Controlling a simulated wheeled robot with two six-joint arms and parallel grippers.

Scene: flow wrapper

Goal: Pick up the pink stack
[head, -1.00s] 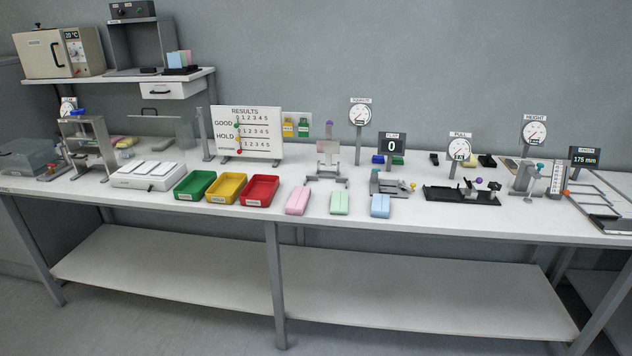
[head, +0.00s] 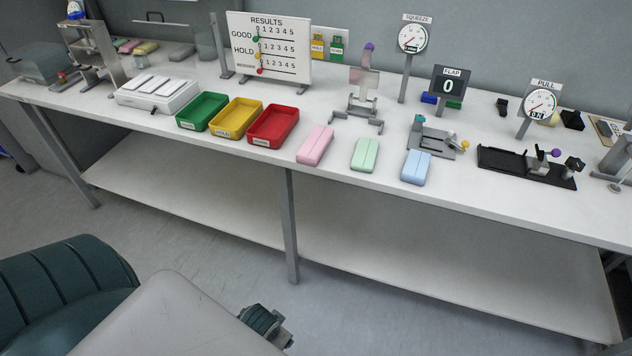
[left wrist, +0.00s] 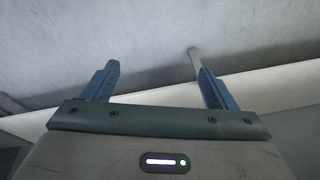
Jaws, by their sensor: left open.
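The pink stack (head: 315,145) lies near the front edge of the bench, just right of the red tray. It looks like a small pink block with a lengthwise line on top. A green stack (head: 365,154) and a blue stack (head: 416,167) lie to its right. My left arm shows at the bottom left of the head view, in front of and below the bench. In the left wrist view my left gripper (left wrist: 152,75) is open, with its two fingers wide apart and nothing between them. My right gripper is in neither view.
Green (head: 203,111), yellow (head: 236,117) and red (head: 273,125) trays stand left of the pink stack. A metal stand (head: 358,110) is behind it. A results board (head: 268,48) and dial gauges stand farther back. The bench's front edge lies between my arm and the stacks.

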